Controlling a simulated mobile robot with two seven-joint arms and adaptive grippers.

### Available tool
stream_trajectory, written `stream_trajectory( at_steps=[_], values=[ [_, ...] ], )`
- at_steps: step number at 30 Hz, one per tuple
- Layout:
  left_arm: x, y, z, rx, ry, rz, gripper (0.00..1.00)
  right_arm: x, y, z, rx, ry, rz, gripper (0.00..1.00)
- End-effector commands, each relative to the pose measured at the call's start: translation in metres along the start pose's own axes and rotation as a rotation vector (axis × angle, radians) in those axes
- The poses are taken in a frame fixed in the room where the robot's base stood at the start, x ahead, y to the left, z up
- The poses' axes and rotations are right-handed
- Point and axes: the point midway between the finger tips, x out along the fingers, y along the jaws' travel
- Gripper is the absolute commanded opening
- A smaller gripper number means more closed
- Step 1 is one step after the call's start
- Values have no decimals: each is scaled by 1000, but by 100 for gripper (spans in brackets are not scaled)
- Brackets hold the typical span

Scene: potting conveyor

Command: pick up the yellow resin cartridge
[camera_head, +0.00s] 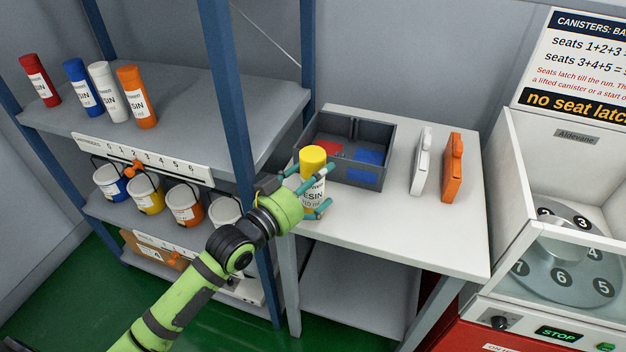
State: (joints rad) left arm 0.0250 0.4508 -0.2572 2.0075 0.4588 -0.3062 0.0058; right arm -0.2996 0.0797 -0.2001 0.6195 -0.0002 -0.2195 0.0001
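The yellow resin cartridge (313,160) is upright at the left end of the white table, with a yellow cap and a white label. My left gripper (318,187) reaches it from the lower left. Its teal fingers are around the cartridge, with two in front of it and one at its far left side. I cannot tell whether the fingers press on it, or whether its base rests on the table. My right gripper is not in view.
A grey bin (378,145) with red and blue patches stands just behind the cartridge. A blue shelf post (232,100) is close to my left arm. Red, blue, white and orange cartridges stand on the shelf.

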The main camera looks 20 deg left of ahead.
Motion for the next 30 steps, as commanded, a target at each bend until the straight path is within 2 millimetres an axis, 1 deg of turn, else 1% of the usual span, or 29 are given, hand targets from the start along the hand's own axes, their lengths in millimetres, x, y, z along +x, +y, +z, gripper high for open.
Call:
stream_trajectory(
  at_steps=[2,7,8,9,11,12,13,14,25,29,30],
  values=[
    [3,0,0,1,0,1,96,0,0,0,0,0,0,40],
    [3,0,1,1,-1,1,96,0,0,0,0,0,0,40],
    [3,0,1,1,-1,1,92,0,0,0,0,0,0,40],
    [3,0,1,1,-1,1,76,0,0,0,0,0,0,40],
    [3,0,0,1,-1,1,52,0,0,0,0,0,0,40],
    [3,0,1,1,-1,1,36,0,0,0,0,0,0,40],
    [3,0,0,1,-1,1,24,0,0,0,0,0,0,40],
    [3,0,1,1,-1,1,20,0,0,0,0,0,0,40],
    [3,0,-4,2,4,1,20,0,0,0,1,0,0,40],
    [3,0,-14,3,6,0,20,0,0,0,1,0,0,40],
    [3,0,-19,4,8,1,20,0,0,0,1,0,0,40]
  ],
)
